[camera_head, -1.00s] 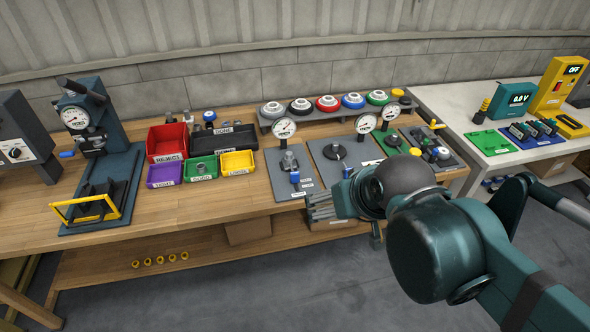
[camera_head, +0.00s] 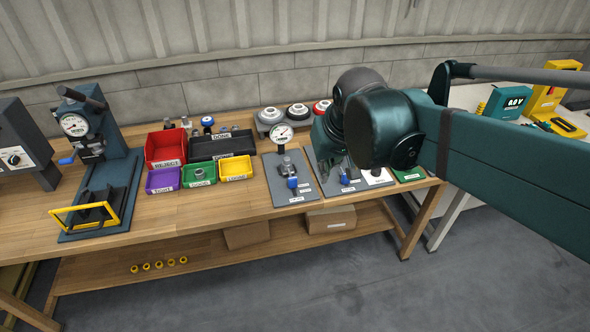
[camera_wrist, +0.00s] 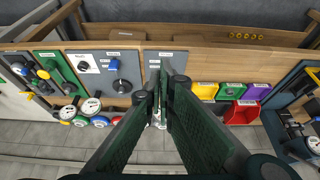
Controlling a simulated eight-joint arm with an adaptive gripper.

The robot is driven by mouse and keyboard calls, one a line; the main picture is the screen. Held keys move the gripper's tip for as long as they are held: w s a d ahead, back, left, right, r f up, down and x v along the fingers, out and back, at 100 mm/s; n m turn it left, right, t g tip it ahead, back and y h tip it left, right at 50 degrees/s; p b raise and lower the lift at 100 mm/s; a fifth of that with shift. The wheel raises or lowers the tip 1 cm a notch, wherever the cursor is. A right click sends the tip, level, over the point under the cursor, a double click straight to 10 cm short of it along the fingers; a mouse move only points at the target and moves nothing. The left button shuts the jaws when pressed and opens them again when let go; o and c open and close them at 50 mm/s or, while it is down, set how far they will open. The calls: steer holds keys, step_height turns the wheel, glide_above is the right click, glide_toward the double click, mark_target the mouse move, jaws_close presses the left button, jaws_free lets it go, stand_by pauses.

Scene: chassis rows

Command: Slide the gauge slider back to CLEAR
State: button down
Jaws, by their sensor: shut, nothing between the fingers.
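A grey plate (camera_head: 277,167) on the bench bears a round white dial gauge (camera_head: 283,132), a metal post and a blue-tipped part (camera_head: 292,184) near its front labels. I take this blue part as the slider; the labels are too small to read. In the wrist view the same plate (camera_wrist: 152,58) lies beyond my fingers, and its slider is hidden behind them. My gripper (camera_wrist: 164,76) is shut and empty, its fingertips over or in front of this plate; contact cannot be told. In the head view its fingers are mostly hidden by my arm.
A second grey plate (camera_head: 326,182) with a dark disc (camera_wrist: 122,86) stands beside it, partly covered by my arm. Red (camera_head: 165,150), purple (camera_head: 163,181), green (camera_head: 199,173) and yellow (camera_head: 236,167) bins stand to the left. A press (camera_head: 105,150) is farther left. The front bench edge is clear.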

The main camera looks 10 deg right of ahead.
steer(key=w+g+p, duration=0.2)
steer(key=w, duration=0.9)
steer(key=g+p, duration=0.2)
steer(key=g, duration=0.2)
glide_above(293, 184)
steer(key=w+d, duration=0.1)
steer(key=d, duration=0.1)
step_height(293, 184, down, 8)
steer(key=f, duration=0.1)
steer(key=w+f+g+p, duration=0.1)
steer(key=w+f, duration=0.6)
steer(key=f, duration=0.2)
steer(key=shift+g, duration=0.3)
steer(key=shift+d+f, duration=0.1)
steer(key=shift+b+x, duration=0.35)
steer(key=shift+x, duration=4.55)
